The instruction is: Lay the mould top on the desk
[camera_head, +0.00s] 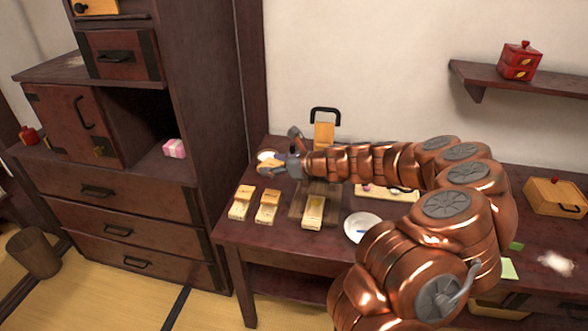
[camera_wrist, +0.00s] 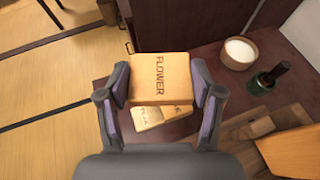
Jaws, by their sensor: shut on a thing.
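My gripper (camera_head: 268,167) is shut on a wooden mould top (camera_wrist: 160,75) marked "FLOWER" in the wrist view. The fingers press its left and right sides, and it is held over the left end of the dark desk (camera_head: 275,240). Another light wooden piece with lettering (camera_wrist: 150,117) shows below it, partly covered. In the head view, the held top is small and partly hidden by the gripper. Light wooden mould pieces lie on the desk at the left (camera_head: 239,205), beside it (camera_head: 267,206), and on a dark wooden board (camera_head: 298,208).
A white plate (camera_head: 360,228) lies near my arm. A tall drawer cabinet (camera_head: 120,205) stands left of the desk. Bare desk shows along the front left.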

